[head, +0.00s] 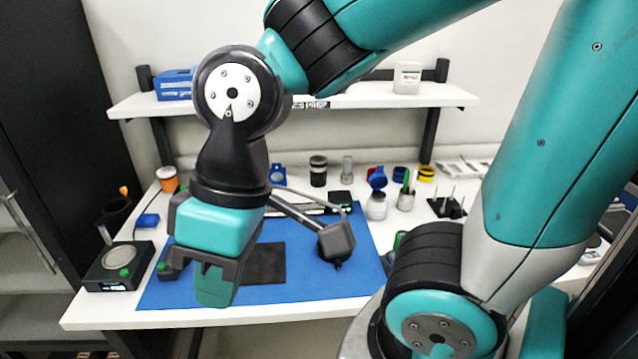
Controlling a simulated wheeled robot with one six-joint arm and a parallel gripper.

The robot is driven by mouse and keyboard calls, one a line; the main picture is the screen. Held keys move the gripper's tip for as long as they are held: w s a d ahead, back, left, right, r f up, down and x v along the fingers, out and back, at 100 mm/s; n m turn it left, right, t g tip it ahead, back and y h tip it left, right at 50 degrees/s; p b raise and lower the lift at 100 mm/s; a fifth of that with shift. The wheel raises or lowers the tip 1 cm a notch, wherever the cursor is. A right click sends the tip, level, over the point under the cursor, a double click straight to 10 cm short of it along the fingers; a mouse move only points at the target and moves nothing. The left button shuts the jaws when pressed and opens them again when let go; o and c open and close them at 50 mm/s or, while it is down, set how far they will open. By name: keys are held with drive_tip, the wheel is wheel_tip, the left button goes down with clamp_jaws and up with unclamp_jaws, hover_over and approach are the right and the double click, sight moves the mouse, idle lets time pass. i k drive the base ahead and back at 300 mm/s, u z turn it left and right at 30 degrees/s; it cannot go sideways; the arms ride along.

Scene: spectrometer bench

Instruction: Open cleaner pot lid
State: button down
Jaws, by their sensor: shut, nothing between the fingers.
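A small pale pot (377,208) stands at the back right of the blue mat.
A lamp-like head on an arm (336,241) stands over the blue mat (300,292). A cup with tools (406,200), a dark jar (318,172) and a black pin rack (447,206) stand near the back. A round-plated device (119,262) is at left. A shelf (440,96) overhangs the back.

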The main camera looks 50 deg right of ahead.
sight(379, 181)
drive_tip(key=u, duration=0.8)
drive_tip(key=k, duration=1.15)
drive_tip(key=z, duration=1.85)
drive_tip(key=i, duration=0.5)
drive_tip(key=z, duration=0.1)
